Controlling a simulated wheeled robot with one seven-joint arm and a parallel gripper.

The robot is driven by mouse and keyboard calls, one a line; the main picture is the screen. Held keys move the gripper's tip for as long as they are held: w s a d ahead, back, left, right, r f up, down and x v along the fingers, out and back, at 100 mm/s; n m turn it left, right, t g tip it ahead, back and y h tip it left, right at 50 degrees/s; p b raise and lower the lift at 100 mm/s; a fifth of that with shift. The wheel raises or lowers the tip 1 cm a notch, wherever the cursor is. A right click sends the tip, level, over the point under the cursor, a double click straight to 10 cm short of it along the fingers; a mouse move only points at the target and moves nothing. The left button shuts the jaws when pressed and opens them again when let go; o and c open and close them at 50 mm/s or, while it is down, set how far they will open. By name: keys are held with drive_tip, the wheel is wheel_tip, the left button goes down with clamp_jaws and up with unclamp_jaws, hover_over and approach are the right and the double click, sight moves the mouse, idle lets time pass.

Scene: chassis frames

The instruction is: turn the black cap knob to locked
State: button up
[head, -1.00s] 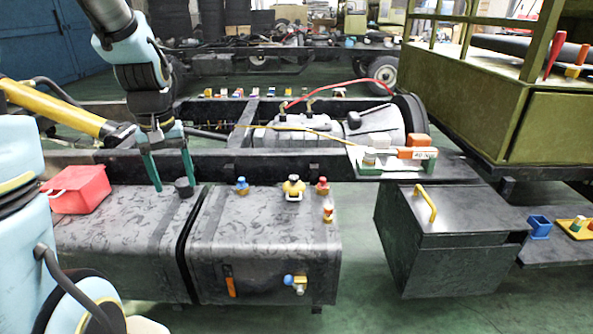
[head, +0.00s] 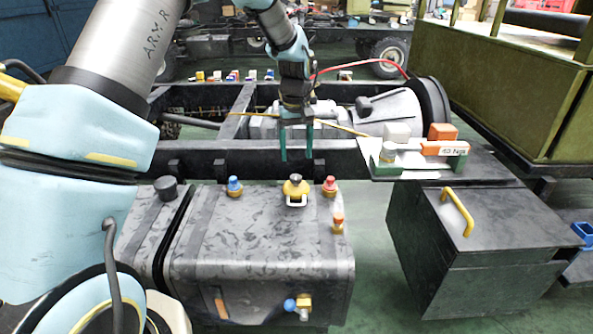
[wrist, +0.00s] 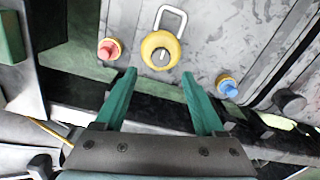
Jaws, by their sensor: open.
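The black cap knob (head: 166,188) is a short dark cylinder standing upright on the grey mottled tank (head: 262,270), left of the strap gap. A dark round shape at the right of the wrist view looks like the same cap (wrist: 290,101). I cannot tell its lock state. My gripper (head: 296,158) is open and empty, pointing down, well to the right of the black cap. In the wrist view my gripper (wrist: 158,74) has its two green fingers apart, with a yellow knob (wrist: 161,50) just beyond the tips.
The yellow knob with a pale loop (head: 296,190) sits on the tank between a blue knob (head: 235,187) and a red knob (head: 329,186). A small bottle-like fitting (head: 338,220) stands near the right edge. A black box with a yellow handle (head: 458,211) stands to the right.

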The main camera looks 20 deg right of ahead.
sight(296, 176)
wheel_tip(296, 176, down, 7)
drive_tip(key=shift+a+f+p, duration=0.1)
drive_tip(key=shift+p, duration=0.2)
drive_tip(key=shift+c, duration=0.3)
clamp_jaws()
